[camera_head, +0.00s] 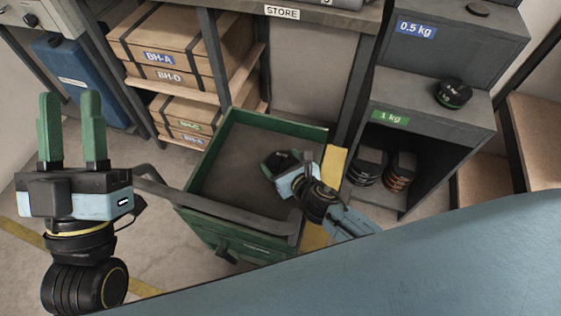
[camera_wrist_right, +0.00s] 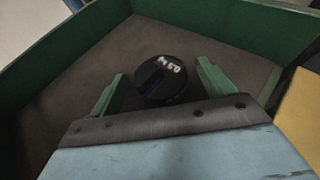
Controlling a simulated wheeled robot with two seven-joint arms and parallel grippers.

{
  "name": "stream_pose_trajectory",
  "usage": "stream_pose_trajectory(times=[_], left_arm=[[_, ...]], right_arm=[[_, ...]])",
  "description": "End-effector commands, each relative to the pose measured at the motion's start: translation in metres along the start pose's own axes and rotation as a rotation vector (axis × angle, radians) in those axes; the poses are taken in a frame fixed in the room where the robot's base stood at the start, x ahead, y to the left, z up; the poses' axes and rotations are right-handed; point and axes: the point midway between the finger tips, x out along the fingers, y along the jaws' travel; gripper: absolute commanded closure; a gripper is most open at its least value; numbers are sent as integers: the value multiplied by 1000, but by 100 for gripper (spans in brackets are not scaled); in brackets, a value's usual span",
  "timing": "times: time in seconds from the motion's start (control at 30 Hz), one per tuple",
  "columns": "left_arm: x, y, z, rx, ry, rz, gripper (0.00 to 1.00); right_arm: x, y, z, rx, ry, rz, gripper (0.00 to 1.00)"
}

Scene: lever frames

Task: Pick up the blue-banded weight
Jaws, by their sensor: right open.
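A round black weight (camera_wrist_right: 161,80) with white marking on top lies on the floor of the open green drawer (camera_head: 246,118). In the head view the weight (camera_head: 279,160) is partly covered by my right gripper. No blue band shows on it; its side is mostly hidden. My right gripper (camera_head: 284,165) is in the drawer, open, with one green finger on either side of the weight. In the wrist view gaps show between the fingers and the weight. My left gripper (camera_head: 73,128) is open and empty at the left, fingers up, away from the drawer.
A grey cabinet at the right bears a green-banded weight (camera_head: 453,93) and a dark weight (camera_head: 479,9). Two stacks, one with white bands (camera_head: 367,166) and one with orange bands (camera_head: 399,171), stand in its cubby. Wooden boxes (camera_head: 166,43) sit on shelves behind the drawer.

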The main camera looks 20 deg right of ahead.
Motion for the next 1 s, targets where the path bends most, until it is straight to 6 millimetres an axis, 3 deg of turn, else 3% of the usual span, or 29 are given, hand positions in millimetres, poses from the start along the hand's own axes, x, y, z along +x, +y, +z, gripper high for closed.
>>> stream_pose_trajectory(times=[0.2, 0.67, 1.0], left_arm=[[0, 0, 0, 0, 1, 0, 64], [0, 0, 0, 0, 1, 0, 64], [1, 0, -1, 0, -4, 0, 64]], right_arm=[[0, 0, 0, 0, 1, 0, 22], [0, 0, 0, 0, 1, 0, 82], [-1, 0, 3, 0, -2, 1, 84]])
